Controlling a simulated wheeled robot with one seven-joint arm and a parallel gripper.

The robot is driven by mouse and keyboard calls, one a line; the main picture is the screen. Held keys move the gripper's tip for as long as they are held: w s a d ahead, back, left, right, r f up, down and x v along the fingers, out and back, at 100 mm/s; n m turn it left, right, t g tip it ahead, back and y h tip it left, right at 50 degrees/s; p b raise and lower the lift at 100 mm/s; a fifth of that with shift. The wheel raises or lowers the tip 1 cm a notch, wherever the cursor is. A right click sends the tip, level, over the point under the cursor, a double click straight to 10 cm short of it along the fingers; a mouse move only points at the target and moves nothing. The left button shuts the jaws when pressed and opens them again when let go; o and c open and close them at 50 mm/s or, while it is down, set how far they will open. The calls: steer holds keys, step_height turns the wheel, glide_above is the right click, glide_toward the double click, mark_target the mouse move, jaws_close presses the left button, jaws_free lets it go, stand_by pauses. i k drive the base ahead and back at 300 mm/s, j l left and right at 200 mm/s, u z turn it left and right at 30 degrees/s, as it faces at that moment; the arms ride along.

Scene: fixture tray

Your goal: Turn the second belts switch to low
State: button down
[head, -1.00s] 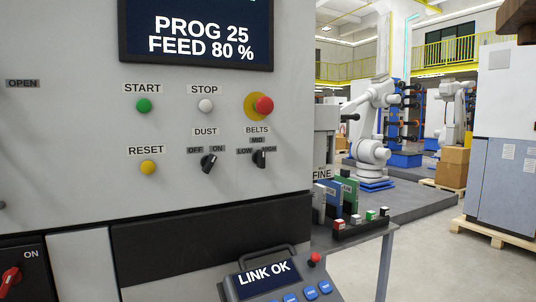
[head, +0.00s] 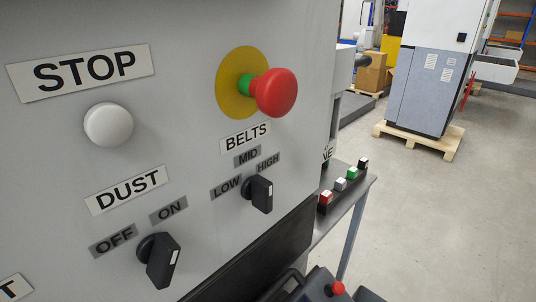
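A black rotary switch (head: 260,193) under the BELTS label (head: 246,137) sits on the grey panel in the head view. Small plates around it read LOW (head: 226,187) at upper left, MID (head: 247,155) above and HIGH (head: 268,161) at upper right. Its handle has a white mark; from this slanted view I cannot tell for sure which plate it points at. It is the only belts switch in view. My gripper is not in view.
A red emergency button (head: 277,93) on a yellow disc juts out above the switch. A DUST switch (head: 160,259) and a white STOP button (head: 109,124) are to the left. A side table (head: 343,205) with small colored blocks stands to the right, beyond it open floor.

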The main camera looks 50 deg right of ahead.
mark_target(257, 189)
steer(key=k+j+u, duration=0.1)
steer(key=j, duration=0.2)
steer(key=k+j+u, duration=0.1)
steer(key=j, duration=0.25)
steer(key=k+j+u, duration=0.15)
steer(key=j, duration=0.2)
steer(key=k+j+u, duration=0.1)
steer(key=j, duration=0.25)
